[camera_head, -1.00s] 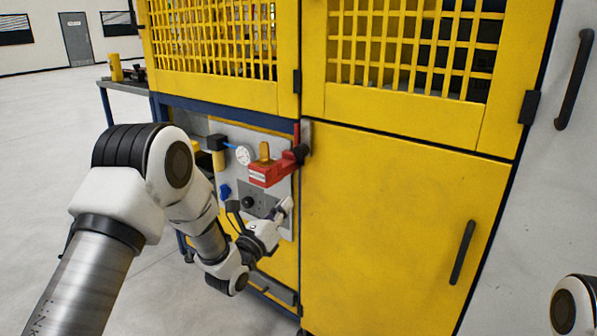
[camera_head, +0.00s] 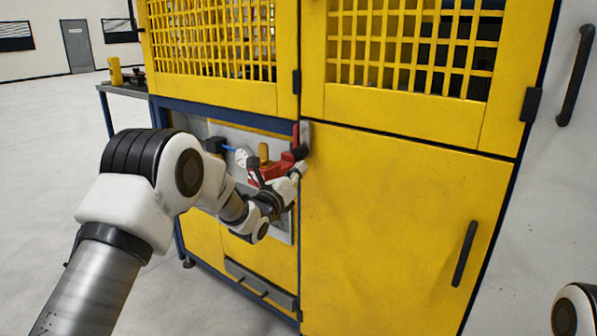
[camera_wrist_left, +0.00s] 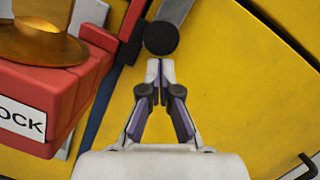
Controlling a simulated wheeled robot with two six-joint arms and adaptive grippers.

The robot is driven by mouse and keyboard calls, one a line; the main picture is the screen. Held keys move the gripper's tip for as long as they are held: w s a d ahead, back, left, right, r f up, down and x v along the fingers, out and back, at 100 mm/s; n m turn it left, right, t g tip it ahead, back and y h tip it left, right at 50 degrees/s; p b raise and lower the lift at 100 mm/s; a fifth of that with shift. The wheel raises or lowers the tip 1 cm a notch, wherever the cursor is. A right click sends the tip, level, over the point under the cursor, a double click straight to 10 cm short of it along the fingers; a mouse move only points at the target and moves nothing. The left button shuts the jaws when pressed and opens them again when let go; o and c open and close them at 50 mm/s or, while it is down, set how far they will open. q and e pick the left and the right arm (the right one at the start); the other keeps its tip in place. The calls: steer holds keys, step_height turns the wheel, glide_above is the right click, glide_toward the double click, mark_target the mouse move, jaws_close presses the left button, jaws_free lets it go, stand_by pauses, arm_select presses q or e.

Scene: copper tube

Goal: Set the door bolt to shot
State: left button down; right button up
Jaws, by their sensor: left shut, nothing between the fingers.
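The red bolt housing (camera_head: 273,170) sits on the grey panel left of the yellow door, partly hidden by my left arm. In the left wrist view the red housing (camera_wrist_left: 45,95) fills the left side, with a label ending in "OCK" and a brass-coloured knob (camera_wrist_left: 42,40) on top. A round black knob (camera_wrist_left: 161,38) lies by the door edge, in front of a grey bar. My left gripper (camera_head: 301,168) is shut and empty; its fingertips (camera_wrist_left: 160,64) point at the black knob, just short of it or touching; I cannot tell which. My right gripper is out of view.
The yellow door (camera_head: 395,220) has a black handle (camera_head: 463,253) on its right. A white gauge (camera_head: 242,158) and a blue tube are left of the housing. A side table (camera_head: 125,90) stands at the back left. The floor at left is clear.

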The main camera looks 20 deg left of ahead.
arm_select(q)
steer(key=shift+r, duration=0.1)
step_height(320, 180, up, 5)
steer(key=shift+r+p, duration=0.1)
steer(key=shift+p, duration=0.6)
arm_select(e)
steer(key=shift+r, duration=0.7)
arm_select(q)
steer(key=b, duration=0.2)
glide_toward(307, 140)
steer(key=s+f, duration=0.5)
steer(key=shift+d, duration=0.4)
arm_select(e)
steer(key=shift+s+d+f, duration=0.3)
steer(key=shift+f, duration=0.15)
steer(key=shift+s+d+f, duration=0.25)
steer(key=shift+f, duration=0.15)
arm_select(q)
steer(key=shift+f, duration=0.1)
